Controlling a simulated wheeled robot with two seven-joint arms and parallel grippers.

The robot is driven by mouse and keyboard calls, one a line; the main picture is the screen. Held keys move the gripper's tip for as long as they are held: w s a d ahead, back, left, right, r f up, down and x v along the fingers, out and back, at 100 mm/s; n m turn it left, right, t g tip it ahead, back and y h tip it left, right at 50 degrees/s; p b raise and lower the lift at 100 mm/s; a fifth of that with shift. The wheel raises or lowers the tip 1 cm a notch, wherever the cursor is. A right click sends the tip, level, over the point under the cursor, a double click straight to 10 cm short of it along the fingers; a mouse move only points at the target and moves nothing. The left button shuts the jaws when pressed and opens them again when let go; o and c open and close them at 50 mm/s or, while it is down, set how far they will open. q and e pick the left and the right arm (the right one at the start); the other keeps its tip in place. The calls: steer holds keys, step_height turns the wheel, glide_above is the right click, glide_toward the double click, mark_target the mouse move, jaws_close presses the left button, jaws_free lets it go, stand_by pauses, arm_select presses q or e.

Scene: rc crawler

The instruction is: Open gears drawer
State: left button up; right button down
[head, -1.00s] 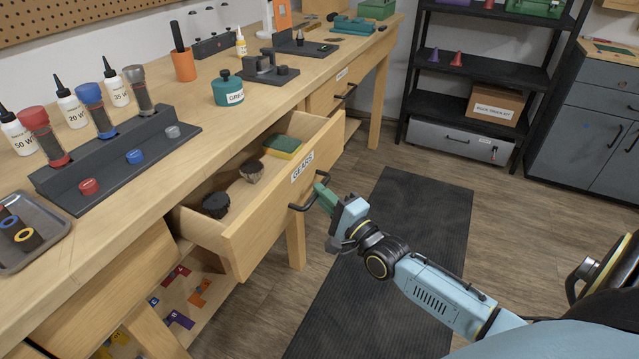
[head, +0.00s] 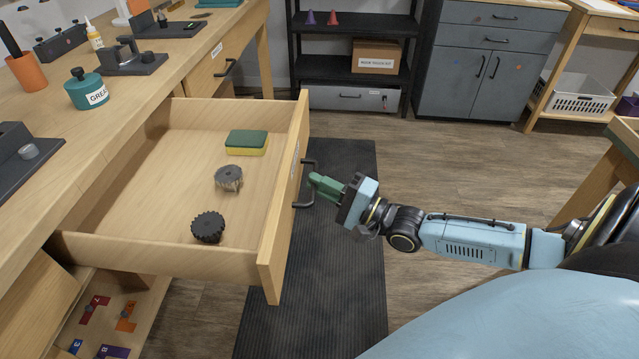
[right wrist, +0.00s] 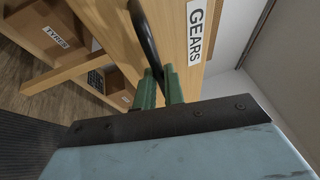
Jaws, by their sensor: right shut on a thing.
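The gears drawer (head: 180,252) is pulled far out of the wooden workbench in the head view. Inside lie a dark gear (head: 208,227), a grey gear-like part (head: 229,178) and a green and yellow sponge (head: 247,142). Its front carries a dark bar handle (head: 311,168). My right gripper (head: 318,184) is shut on this handle, at the drawer's front. In the right wrist view the green fingers (right wrist: 160,88) close around the handle (right wrist: 145,35), beside the white GEARS label (right wrist: 196,32). My left gripper is not in view.
A second drawer with a handle (head: 225,68) is shut farther along the bench. A teal grease pot (head: 86,90) stands on the benchtop. A dark mat (head: 345,230) covers the floor under my right gripper. A black shelf (head: 345,30) stands at the back.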

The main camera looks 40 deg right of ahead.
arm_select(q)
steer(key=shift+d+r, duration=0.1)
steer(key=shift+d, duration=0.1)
arm_select(e)
steer(key=shift+s+d, duration=0.2)
steer(key=shift+d, duration=0.05)
steer(key=c, duration=1.5)
jaws_free()
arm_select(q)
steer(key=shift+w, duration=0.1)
